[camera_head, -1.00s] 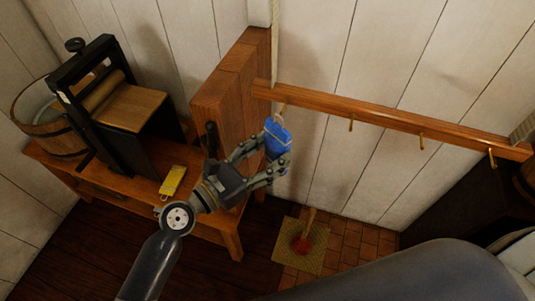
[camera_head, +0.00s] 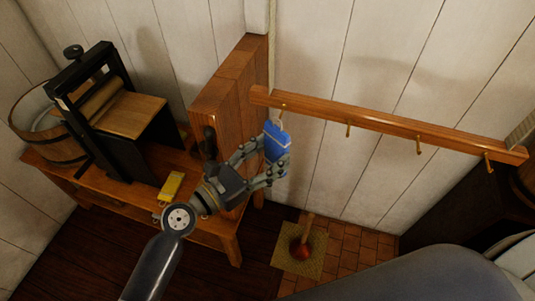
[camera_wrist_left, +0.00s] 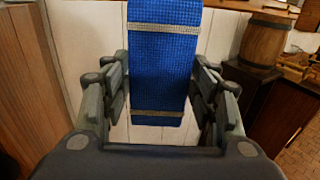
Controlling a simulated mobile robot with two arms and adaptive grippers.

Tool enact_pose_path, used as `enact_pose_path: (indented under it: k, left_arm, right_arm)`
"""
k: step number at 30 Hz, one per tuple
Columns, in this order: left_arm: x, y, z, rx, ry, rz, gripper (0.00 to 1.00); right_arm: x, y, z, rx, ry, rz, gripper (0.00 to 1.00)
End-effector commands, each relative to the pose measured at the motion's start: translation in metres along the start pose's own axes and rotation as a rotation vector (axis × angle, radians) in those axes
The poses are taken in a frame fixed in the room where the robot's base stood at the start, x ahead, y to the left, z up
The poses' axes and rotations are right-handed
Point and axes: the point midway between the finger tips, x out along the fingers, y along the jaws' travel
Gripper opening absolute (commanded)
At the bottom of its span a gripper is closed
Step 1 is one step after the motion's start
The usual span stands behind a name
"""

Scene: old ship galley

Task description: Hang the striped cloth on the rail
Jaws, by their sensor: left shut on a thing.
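The striped cloth (camera_head: 277,143) is blue; pale bands cross it in the left wrist view (camera_wrist_left: 163,75). My left gripper (camera_head: 266,166) is shut on it, with a finger on each side in the wrist view. The cloth hangs upright just below the left end of the wooden rail (camera_head: 385,124). The rail carries several brass hooks, and the leftmost hook (camera_head: 282,108) is right by the cloth's top. I cannot tell whether a loop of the cloth is on that hook. My right gripper is not in view.
A wooden bench (camera_head: 205,228) at left holds a black press with rollers (camera_head: 118,110), a wooden tub (camera_head: 50,140) and a yellow folded item (camera_head: 171,186). A wooden block panel (camera_head: 225,95) stands left of the rail. A red-headed plunger (camera_head: 301,250) stands on a mat below.

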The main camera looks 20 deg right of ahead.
Motion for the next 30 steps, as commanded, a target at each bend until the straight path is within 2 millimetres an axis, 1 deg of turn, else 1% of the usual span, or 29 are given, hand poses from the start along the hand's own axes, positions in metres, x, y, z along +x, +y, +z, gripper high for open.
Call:
enact_pose_path:
  k: [14, 30]
  left_arm:
    - [0.001, 0.001, 0.000, 0.000, 0.000, 0.000, 0.30]
    - [0.014, 0.008, -0.001, 0.000, -0.001, 0.000, 0.30]
  right_arm:
    - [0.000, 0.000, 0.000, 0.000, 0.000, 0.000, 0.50]
    - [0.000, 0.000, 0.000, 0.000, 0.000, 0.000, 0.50]
